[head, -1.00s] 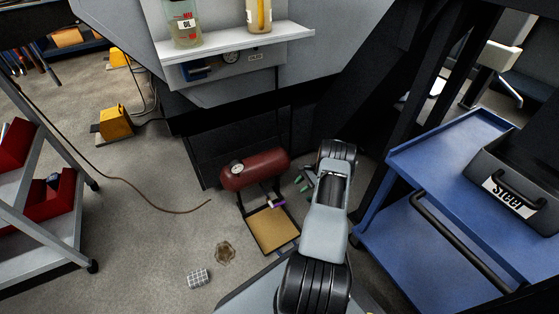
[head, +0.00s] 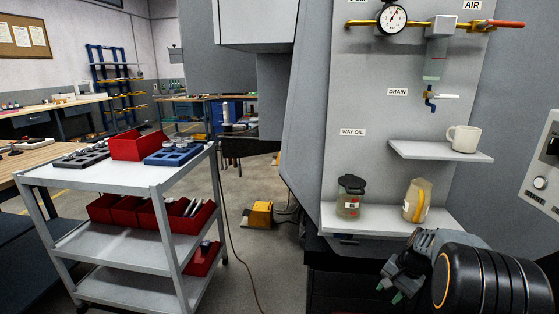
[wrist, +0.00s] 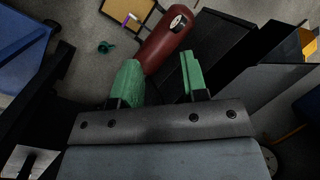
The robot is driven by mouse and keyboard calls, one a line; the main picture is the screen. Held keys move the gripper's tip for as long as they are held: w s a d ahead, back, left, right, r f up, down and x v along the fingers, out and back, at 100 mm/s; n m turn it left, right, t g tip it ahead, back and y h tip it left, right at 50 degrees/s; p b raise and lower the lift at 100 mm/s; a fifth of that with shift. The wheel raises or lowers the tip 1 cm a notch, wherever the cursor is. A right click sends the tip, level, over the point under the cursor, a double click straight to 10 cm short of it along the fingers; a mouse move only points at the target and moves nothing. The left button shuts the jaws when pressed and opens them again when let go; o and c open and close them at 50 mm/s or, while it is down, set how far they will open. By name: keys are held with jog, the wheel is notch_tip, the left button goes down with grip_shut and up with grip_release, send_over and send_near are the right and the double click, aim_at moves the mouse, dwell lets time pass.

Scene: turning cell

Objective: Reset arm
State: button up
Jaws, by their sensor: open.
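My gripper (head: 393,289) is at the lower right of the head view, below the shelf with the oil containers, with my dark wrist link close to the camera. In the wrist view my gripper (wrist: 160,82) shows two green fingertips spread apart, with nothing between them. A red tank with a small gauge (wrist: 166,40) lies on the floor beyond the fingers, apart from them.
A grey machine panel carries a lower shelf (head: 385,219) with an oil jar (head: 351,199) and a jug (head: 417,200). A mug (head: 464,138) stands on the upper shelf. A grey cart (head: 115,172) with red bins stands left. Floor between is mostly clear.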

jog(key=s+a+r+n+t+h+p, duration=0.1)
jog(key=s+a+r+n+p, duration=0.2)
jog(key=r, duration=0.6)
jog(key=s+a+r+n+t+h+p, duration=0.1)
jog(key=s+a+r+n+p, duration=0.2)
jog(key=s+a+r+p, duration=0.4)
jog(key=s+a+r+n+t+h+p, duration=0.1)
jog(key=s+a+r+n+p, duration=0.2)
jog(key=r, duration=1)
jog(key=s+a+p, duration=0.2)
jog(key=s+p, duration=0.1)
jog(key=s, duration=0.1)
jog(key=shift+s+h+p, duration=0.15)
jog(key=shift+h+p, duration=0.15)
jog(key=shift+p, duration=0.1)
jog(key=shift+d, duration=0.1)
